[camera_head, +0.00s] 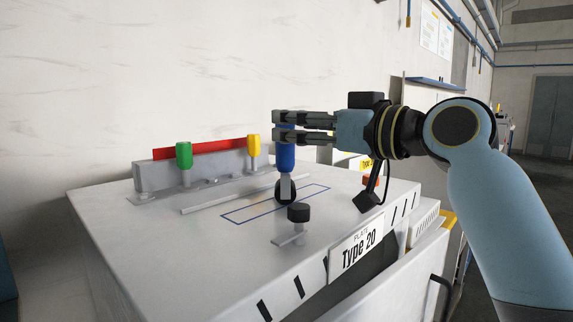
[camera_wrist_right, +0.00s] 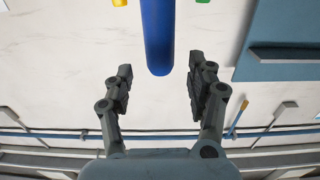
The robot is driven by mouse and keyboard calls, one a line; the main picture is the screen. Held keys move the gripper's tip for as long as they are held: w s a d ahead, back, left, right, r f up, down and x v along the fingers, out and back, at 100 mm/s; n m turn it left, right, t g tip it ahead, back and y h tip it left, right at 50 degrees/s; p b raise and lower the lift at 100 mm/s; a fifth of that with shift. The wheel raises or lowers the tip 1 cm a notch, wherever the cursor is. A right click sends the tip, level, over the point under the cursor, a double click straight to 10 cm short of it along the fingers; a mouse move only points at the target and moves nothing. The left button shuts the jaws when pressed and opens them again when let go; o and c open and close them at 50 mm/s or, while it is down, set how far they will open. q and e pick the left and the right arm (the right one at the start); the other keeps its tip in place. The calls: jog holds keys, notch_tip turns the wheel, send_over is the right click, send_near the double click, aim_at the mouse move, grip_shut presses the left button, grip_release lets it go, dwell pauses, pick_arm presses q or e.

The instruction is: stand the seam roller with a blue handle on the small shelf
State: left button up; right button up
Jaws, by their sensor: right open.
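The seam roller with a blue handle (camera_head: 286,158) stands upright on the white cabinet top, its dark wheel end down by the blue outlined rectangle. My right gripper (camera_head: 277,126) is open at the top of the handle, its fingers pointing left. In the right wrist view the blue handle (camera_wrist_right: 158,38) reaches in between the two spread fingers (camera_wrist_right: 159,72), with a gap on both sides. A blue ledge (camera_head: 435,83) on a cabinet behind my right arm may be the small shelf; I cannot tell for sure. My left gripper is not in view.
A grey rack with a red bar (camera_head: 205,149) holds a green-handled tool (camera_head: 184,155) and a yellow-handled one (camera_head: 253,145) at the back left. A black knob (camera_head: 299,212) stands in front of the roller. A "Type 20" plate (camera_head: 357,250) marks the front edge.

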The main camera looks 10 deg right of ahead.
jog(key=x, duration=0.3)
jog(key=shift+w+a+p, duration=0.25)
jog(key=shift+w+p, duration=0.05)
jog(key=shift+p, duration=0.05)
jog(key=shift+s+d, duration=0.1)
jog(key=shift+c, duration=0.4)
grip_shut()
